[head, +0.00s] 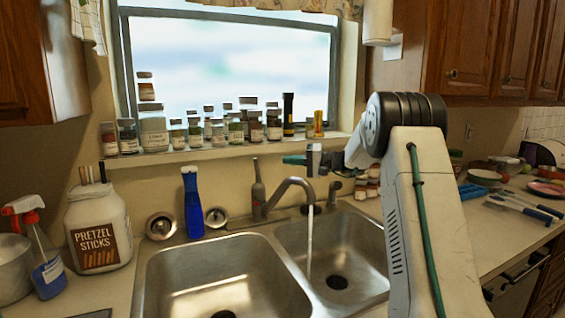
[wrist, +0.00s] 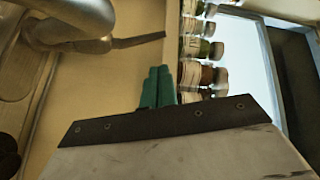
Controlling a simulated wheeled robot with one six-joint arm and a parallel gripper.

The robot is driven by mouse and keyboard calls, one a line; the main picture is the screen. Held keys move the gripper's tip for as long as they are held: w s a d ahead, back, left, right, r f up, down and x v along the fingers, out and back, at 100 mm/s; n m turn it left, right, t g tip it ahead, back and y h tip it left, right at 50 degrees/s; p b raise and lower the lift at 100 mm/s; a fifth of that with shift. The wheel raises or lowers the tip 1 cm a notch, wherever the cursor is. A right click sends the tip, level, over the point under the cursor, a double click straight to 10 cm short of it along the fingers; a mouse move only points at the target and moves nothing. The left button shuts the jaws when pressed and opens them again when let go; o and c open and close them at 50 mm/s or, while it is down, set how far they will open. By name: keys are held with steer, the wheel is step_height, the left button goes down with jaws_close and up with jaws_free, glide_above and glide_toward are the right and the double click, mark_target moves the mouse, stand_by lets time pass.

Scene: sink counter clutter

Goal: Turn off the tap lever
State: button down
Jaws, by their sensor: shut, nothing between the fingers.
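The metal tap (head: 290,186) stands behind the sink, and a thin stream of water (head: 309,245) runs from its spout into the right basin. Its lever (head: 257,188) stands upright at the left of the spout. In the wrist view the lever (wrist: 138,41) sticks out from the tap body (wrist: 70,43), beyond my fingertips and apart from them. My gripper (head: 290,160) is above the spout and right of the lever, its green fingers pointing left. In the wrist view my gripper (wrist: 158,72) has its fingers together with nothing between them.
Several jars (head: 153,134) line the window sill (head: 220,150) close behind my gripper. A pretzel jar (head: 98,228) and spray bottle (head: 45,262) stand farther left. Both sink basins (head: 225,285) are empty of dishes.

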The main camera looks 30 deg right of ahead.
mark_target(257, 168)
steer(key=x, duration=0.9)
steer(key=shift+d, duration=0.1)
